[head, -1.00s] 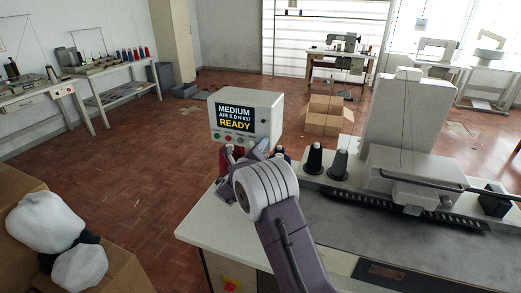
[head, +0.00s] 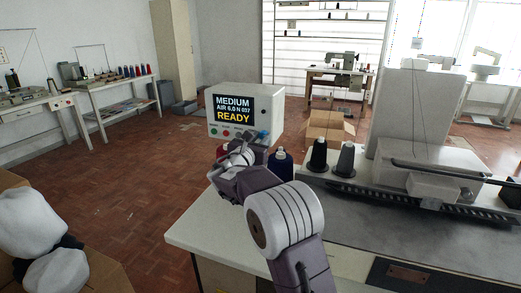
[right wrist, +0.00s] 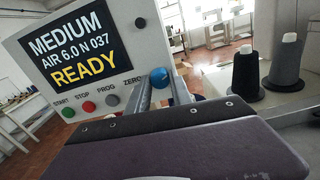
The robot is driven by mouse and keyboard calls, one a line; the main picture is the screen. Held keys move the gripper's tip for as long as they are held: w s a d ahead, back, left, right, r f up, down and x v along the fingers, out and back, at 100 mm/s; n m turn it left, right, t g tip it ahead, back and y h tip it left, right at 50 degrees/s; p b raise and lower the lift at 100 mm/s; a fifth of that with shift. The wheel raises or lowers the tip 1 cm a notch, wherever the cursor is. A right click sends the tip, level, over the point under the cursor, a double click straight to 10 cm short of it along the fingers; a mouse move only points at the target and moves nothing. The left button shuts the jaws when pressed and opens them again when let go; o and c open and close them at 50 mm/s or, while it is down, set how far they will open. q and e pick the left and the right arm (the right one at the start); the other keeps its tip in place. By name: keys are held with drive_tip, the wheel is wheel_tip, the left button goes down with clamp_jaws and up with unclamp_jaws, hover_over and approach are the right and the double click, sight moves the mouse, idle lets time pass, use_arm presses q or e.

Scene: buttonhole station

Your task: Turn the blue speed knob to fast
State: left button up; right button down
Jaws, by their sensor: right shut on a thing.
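The blue speed knob (head: 262,134) is on the lower right of the white control box (head: 217,131). In the right wrist view the knob (right wrist: 158,76) sits between the fingers of my right gripper (right wrist: 163,92), which is shut on it. In the head view my right gripper (head: 246,150) reaches up to the box front, its fingertips partly hard to make out. The screen (head: 234,108) reads MEDIUM, AIR 6.0 N 037, READY. My left gripper is not in view.
Start (right wrist: 68,112), stop (right wrist: 89,106) and prog (right wrist: 112,100) buttons lie left of the knob. A dark blue thread spool (head: 280,165) stands close to my right arm. Two dark cones (head: 345,160) stand farther right, before the sewing machine (head: 412,115).

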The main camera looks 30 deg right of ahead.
drive_tip(key=m+b, duration=0.6)
drive_tip(key=shift+f+m+b, duration=0.3)
drive_tip(key=shift+f+b, duration=0.05)
drive_tip(key=m+b, duration=0.2)
drive_tip(key=shift+r+m, duration=0.1)
drive_tip(key=shift+m, duration=0.3)
drive_tip(key=shift+r+m+b, duration=0.1)
drive_tip(key=shift+m+b, duration=0.7)
drive_tip(key=shift+b, duration=0.05)
drive_tip(key=c, duration=1.1)
unclamp_jaws()
drive_tip(key=shift+r, duration=0.1)
drive_tip(key=shift+c, duration=0.2)
